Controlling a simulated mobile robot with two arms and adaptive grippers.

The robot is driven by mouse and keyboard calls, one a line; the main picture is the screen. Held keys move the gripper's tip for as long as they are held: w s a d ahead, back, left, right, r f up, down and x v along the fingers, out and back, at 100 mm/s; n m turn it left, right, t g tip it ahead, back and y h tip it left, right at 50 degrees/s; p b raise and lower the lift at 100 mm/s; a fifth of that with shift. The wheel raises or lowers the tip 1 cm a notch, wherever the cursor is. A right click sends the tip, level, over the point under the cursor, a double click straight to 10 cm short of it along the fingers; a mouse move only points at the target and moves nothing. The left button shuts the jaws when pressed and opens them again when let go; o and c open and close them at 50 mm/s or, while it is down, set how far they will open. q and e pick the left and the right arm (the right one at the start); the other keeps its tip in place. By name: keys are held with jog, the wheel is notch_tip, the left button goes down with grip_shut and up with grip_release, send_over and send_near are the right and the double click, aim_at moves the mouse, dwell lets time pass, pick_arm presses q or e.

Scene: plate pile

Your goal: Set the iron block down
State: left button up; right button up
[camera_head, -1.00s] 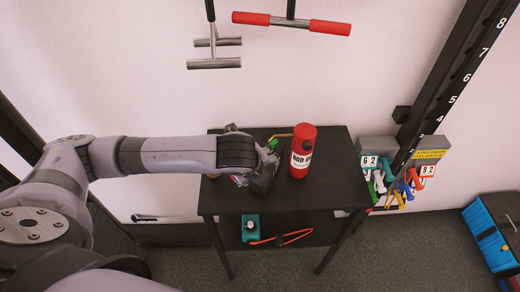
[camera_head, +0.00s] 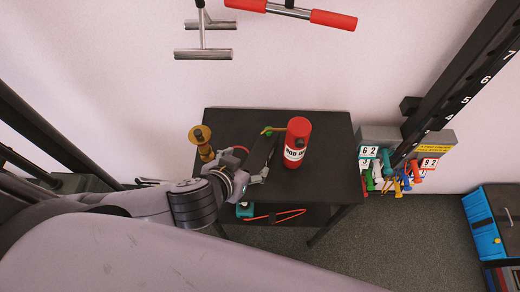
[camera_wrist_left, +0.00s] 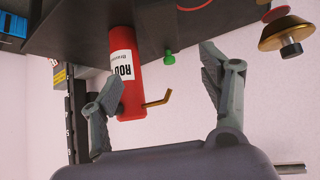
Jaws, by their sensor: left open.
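A dark block, which looks like the iron block (camera_head: 262,153), stands on the black table (camera_head: 325,165), just left of a red bottle (camera_head: 297,150). In the left wrist view a dark upright face (camera_wrist_left: 152,30) beside the bottle looks like the same block. My left gripper (camera_head: 250,168) is at the table's front edge, near the block. In the left wrist view its two fingers (camera_wrist_left: 160,70) are spread with nothing between the tips. The arm and gripper hide part of the block's lower end. My right gripper is not in view.
A brass disc-topped piece (camera_head: 200,134) stands at the table's left. A bent brass rod (camera_head: 272,129) and green knob (camera_head: 268,133) are behind the block. A teal item (camera_head: 245,210) lies on the lower shelf. The table's right side is clear.

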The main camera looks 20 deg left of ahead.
aim_at(260, 153)
pick_arm(q)
jog(key=b+x, duration=0.4)
jog(key=shift+f, duration=0.35)
jog(key=p+x, duration=0.1)
jog(key=x, duration=0.4)
jog(key=shift+w+f, duration=0.15)
jog(key=shift+w, duration=0.25)
jog(key=shift+w+d+f, duration=0.1)
jog(key=shift+w+f, duration=0.3)
jog(key=shift+s+a+f+p+x, duration=0.15)
jog(key=shift+p+x, duration=0.2)
jog(key=shift+x, duration=1)
jog(key=shift+s+a+f+p+x, duration=0.15)
jog(key=shift+p+x, duration=0.2)
jog(key=shift+x, duration=1)
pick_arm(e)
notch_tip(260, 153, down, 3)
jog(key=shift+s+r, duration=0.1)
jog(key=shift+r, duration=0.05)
pick_arm(q)
grip_shut()
jog(key=shift+w+r, duration=0.1)
jog(key=shift+r, duration=0.1)
